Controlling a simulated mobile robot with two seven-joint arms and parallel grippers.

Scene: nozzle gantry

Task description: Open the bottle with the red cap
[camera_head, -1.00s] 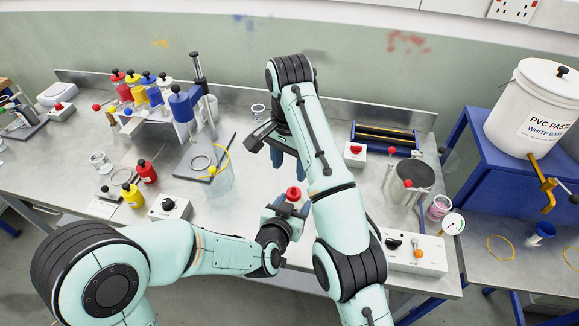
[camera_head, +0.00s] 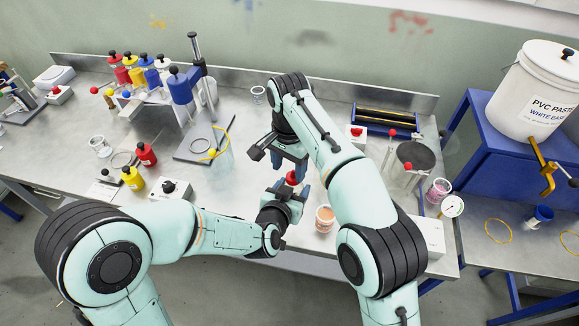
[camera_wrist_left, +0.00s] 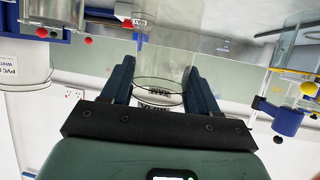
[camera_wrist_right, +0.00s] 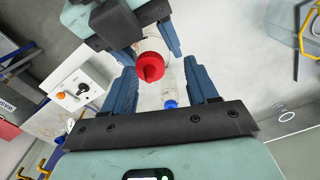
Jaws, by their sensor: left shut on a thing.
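My left gripper (camera_wrist_left: 160,75) is shut on a clear bottle (camera_wrist_left: 160,93) with dark markings, which shows between its fingers in the left wrist view. The bottle's red cap (camera_head: 292,178) sticks up above the left gripper in the head view. My right gripper (camera_head: 290,165) points down just over the cap. In the right wrist view its fingers are apart, and the red cap (camera_wrist_right: 150,67) shows in the space between and beyond them. I cannot tell whether either finger touches the cap. The lower part of the bottle is hidden in the head view.
A peach-coloured jar (camera_head: 325,218) stands close right of the grippers. A control box (camera_head: 430,237) is partly behind my right arm. The bench front edge is close.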

